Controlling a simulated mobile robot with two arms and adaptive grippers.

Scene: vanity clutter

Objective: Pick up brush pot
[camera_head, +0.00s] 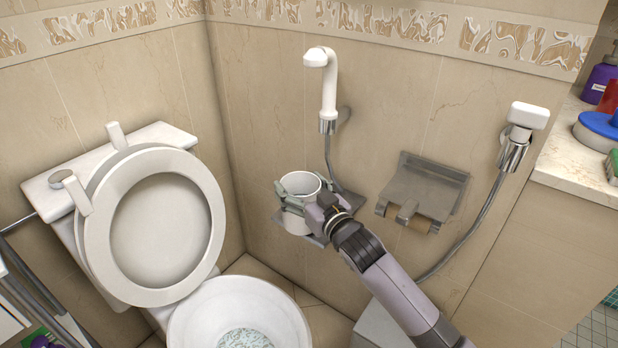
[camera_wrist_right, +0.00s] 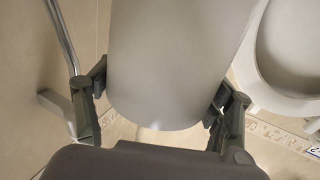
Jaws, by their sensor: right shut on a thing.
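The brush pot (camera_head: 295,220) is a white, open-topped cylinder, upright in front of the tiled wall, over a small grey wall shelf (camera_head: 352,203). My right gripper (camera_head: 303,197) is shut on the pot, with its fingers on either side of the upper part. In the right wrist view the pot (camera_wrist_right: 170,60) fills the middle, between the two dark fingers of the right gripper (camera_wrist_right: 160,86). I cannot tell whether the pot's base touches the shelf. My left gripper is not in view.
A toilet with raised seat (camera_head: 96,235) stands left of the pot. A white hand shower (camera_head: 329,85) with a hose hangs just behind. A metal paper holder (camera_head: 425,187) is on the wall to the right. A cluttered counter (camera_head: 570,160) is at far right.

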